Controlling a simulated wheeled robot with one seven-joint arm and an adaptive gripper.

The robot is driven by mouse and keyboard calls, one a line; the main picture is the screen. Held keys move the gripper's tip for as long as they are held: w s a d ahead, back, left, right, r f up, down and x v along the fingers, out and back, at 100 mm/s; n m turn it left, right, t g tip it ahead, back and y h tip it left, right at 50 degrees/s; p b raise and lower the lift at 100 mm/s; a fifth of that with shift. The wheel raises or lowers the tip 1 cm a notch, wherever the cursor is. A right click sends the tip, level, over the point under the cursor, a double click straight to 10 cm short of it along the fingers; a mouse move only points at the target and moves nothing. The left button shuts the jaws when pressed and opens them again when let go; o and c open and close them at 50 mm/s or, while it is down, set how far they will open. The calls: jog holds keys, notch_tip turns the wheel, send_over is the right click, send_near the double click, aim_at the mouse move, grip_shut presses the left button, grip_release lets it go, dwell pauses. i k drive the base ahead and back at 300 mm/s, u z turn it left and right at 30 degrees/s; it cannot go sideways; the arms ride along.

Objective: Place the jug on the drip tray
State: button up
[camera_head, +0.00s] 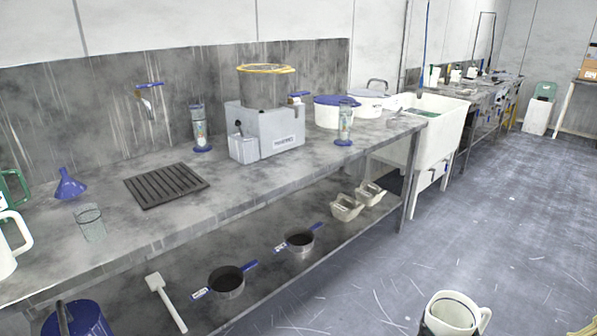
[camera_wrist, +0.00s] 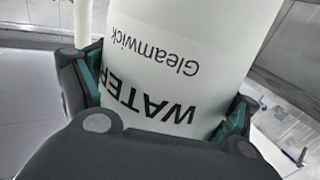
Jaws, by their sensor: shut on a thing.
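My gripper (camera_wrist: 164,100) is shut on a white jug (camera_wrist: 190,35) in the wrist view. One finger presses on each side of the jug's wall. Its dark print reads "WATER" and "Gleamwick", upside down in that view. In the head view a white jug (camera_head: 453,313) with a handle on its right and a dark line around its mouth shows at the bottom edge, apart from the bench. It looks like the held one; its lower part is cut off. The drip tray (camera_head: 166,184), a dark slatted rectangle, lies empty on the bench top at left centre.
On the bench (camera_head: 250,193) are a blue funnel (camera_head: 70,185) and a clear beaker (camera_head: 90,223) left of the tray. A grey machine (camera_head: 265,131) stands right of it. Another white jug (camera_head: 8,246) is at the left edge. The floor (camera_head: 480,225) right of the bench is open.

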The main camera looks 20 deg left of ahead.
aim_at(172, 179)
jog(key=u, duration=0.05)
jog(key=k, duration=0.9)
jog(key=u, duration=1.95)
jog(key=i, duration=0.5)
jog(key=z, duration=0.1)
